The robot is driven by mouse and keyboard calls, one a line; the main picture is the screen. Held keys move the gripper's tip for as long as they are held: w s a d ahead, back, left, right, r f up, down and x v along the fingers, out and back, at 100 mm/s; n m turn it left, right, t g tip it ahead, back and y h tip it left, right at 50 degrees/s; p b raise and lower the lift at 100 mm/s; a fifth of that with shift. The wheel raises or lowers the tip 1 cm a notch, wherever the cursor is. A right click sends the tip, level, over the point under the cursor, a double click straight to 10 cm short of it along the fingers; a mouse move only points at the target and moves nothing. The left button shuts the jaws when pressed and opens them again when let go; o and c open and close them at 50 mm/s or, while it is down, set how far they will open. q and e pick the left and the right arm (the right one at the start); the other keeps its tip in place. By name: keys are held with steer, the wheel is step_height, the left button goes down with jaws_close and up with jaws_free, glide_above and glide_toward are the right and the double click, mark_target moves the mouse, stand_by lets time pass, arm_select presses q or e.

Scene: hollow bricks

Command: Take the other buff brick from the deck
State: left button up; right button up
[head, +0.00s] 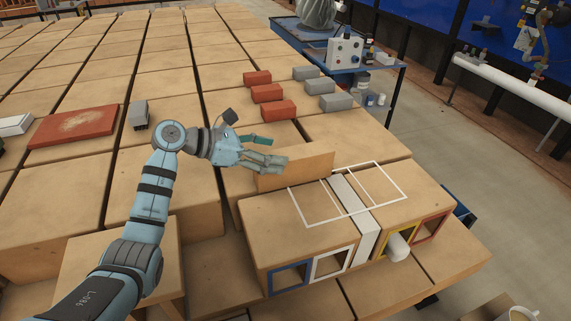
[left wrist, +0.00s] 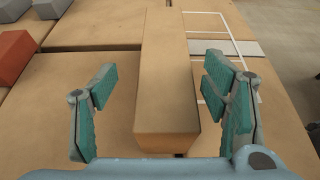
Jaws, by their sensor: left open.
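A long buff brick (head: 297,172) lies on the deck (head: 225,205), beside the white-outlined area on its top. In the left wrist view the buff brick (left wrist: 165,75) runs lengthwise between my fingers, with a gap on each side. My left gripper (head: 268,150) is open and empty at the brick's left end in the head view. Its fingertips also show in the left wrist view (left wrist: 160,84), one on each side of the brick, not touching it. How far they are above or around it is hard to tell. My right gripper is not in view.
Red bricks (head: 267,93) and grey bricks (head: 320,86) stand in rows behind. White outlines (head: 383,180) mark the top at right. Blue, white, yellow and red frames (head: 290,278) line the front face, with a white cylinder (head: 398,248) sticking out. A red slab (head: 75,126) lies at left.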

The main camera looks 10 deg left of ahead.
arm_select(q)
steer(key=shift+x, duration=1.1)
steer(key=shift+s+d, duration=0.1)
steer(key=shift+d, duration=0.25)
steer(key=shift+a, duration=0.15)
steer(key=c, duration=1.6)
steer(key=shift+r, duration=0.1)
jaws_close()
